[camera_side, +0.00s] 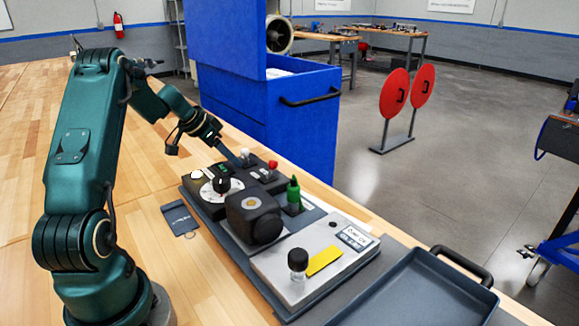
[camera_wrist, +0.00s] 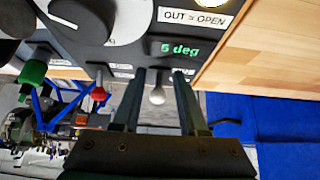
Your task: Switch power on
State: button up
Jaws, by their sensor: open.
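The control panel (camera_side: 207,211) lies on the wooden bench. Small toggles stand at its far end: a white-tipped one (camera_side: 245,154), a red-tipped one (camera_side: 272,164) and a green knob (camera_side: 293,190). My gripper (camera_side: 237,161) reaches down beside the white-tipped toggle. In the wrist view, my gripper (camera_wrist: 160,75) is open, with the white tip (camera_wrist: 157,96) showing between its two fingers; contact cannot be told. The red tip (camera_wrist: 98,93) and green knob (camera_wrist: 33,72) are left of the fingers. A green readout (camera_wrist: 180,48) says "5 deg". I cannot read which toggle is power.
A black knob on a white dial (camera_side: 222,185) and a dark block (camera_side: 252,217) stand on the panel. A grey plate with a clear-black knob (camera_side: 297,262) and an empty dark tray (camera_side: 420,292) are nearer. A blue cabinet (camera_side: 300,120) stands behind the bench.

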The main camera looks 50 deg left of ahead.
notch_tip(320, 180, up, 6)
jog(key=shift+r, duration=0.25)
dwell(0.5)
jog(key=w+d+r+m, duration=0.35)
jog(key=d+r, duration=0.35)
jog(key=d, duration=0.3)
jog(key=s+d+r+m+h, duration=0.1)
jog(key=s+d+r+m, duration=0.2)
jog(key=d, duration=1)
jog(key=s+d+n, duration=0.1)
jog(key=s+d, duration=0.8)
jog(key=s, duration=0.2)
jog(key=s+a+f+n+g+y, duration=0.1)
jog(key=s+f+n, duration=0.4)
jog(key=s+f, duration=0.1)
jog(key=shift+s+f, duration=0.35)
jog(key=shift+s, duration=0.2)
